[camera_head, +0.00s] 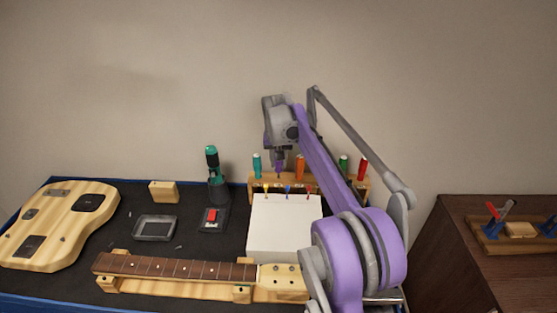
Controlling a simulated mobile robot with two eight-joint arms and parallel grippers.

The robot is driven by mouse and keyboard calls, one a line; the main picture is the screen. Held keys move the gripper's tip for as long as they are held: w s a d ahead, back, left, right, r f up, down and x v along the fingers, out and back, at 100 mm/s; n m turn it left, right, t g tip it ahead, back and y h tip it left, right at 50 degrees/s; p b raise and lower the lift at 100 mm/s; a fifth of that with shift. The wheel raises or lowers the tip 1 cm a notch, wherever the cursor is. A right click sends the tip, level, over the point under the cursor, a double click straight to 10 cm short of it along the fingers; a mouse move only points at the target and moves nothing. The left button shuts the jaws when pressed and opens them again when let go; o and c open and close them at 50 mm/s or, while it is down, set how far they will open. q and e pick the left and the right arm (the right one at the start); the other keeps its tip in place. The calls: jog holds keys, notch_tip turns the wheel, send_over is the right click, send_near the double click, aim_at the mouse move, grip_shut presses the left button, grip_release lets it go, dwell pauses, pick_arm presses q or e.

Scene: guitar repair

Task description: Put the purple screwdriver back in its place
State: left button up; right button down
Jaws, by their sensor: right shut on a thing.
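The purple screwdriver (279,162) is upright above the wooden screwdriver rack (258,181) at the back of the workbench. My right gripper (277,148) points down and is shut on its handle. The rack holds a teal (257,164), an orange (300,166), a green (343,164) and a red screwdriver (362,168). The purple one is between the teal and orange ones. I cannot tell whether its tip is inside a hole. My right arm hides part of the rack. My left gripper is not in view.
A white box (285,225) stands in front of the rack. A cordless driver (214,175), a small wooden block (164,192), a grey tray (154,228), a guitar neck (180,269) and a guitar body (60,220) lie on the bench. A brown cabinet (450,255) stands right.

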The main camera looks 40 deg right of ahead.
jog(key=shift+f+b, duration=0.4)
jog(key=shift+f, duration=0.8)
jog(key=c, duration=0.6)
grip_release()
jog(key=shift+r, duration=0.1)
jog(key=v, duration=1)
jog(key=shift+s+a+r+p, duration=0.1)
jog(key=shift+r+p, duration=0.25)
jog(key=shift+p, duration=0.05)
jog(key=shift+f, duration=0.1)
